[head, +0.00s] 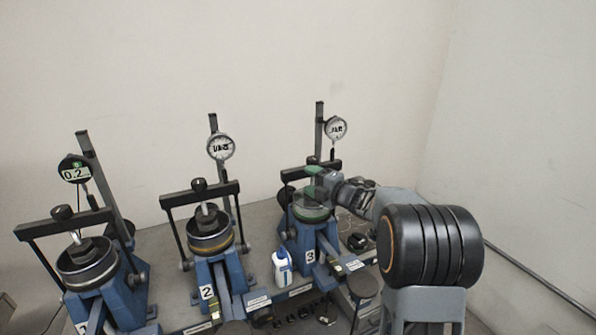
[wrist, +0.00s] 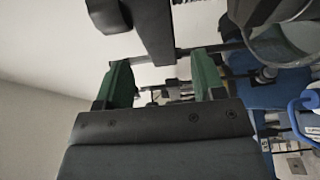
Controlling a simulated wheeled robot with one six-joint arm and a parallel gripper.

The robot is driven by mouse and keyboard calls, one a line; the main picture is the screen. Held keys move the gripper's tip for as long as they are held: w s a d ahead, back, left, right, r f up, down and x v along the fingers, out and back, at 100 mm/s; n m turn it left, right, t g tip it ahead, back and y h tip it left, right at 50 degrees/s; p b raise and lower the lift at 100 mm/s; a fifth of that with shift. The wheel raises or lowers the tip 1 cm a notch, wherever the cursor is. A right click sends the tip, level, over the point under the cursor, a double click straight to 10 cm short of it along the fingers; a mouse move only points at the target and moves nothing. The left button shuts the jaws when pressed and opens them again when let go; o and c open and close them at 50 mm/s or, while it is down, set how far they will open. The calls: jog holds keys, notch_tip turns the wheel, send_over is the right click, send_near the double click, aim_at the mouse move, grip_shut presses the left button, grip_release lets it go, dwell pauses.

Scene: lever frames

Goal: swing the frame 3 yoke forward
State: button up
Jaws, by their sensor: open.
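Frame 3 (head: 310,257) is the rightmost of the blue lever frames and carries the number 3 label. Its yoke (head: 291,174) is a dark crossbar over the cup, partly hidden by my gripper. My gripper (head: 315,183) is at the right part of this yoke, its green fingers apart. In the wrist view the green fingers (wrist: 163,78) stand open, with the dark yoke bar (wrist: 154,30) just beyond and between their tips. A dark rounded knob (wrist: 106,14) shows beside the bar. Whether the fingers touch the bar I cannot tell.
Frame 2 (head: 207,292) and frame 1 (head: 92,318) stand to the left, each with a dark yoke across its cup. A dial gauge (head: 336,128) is on a post behind frame 3. A white and blue bottle (head: 282,268) stands between frames 2 and 3.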

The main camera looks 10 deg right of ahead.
aim_at(300, 175)
jog(key=shift+p+x, duration=0.8)
jog(key=shift+x, duration=2)
grip_shut()
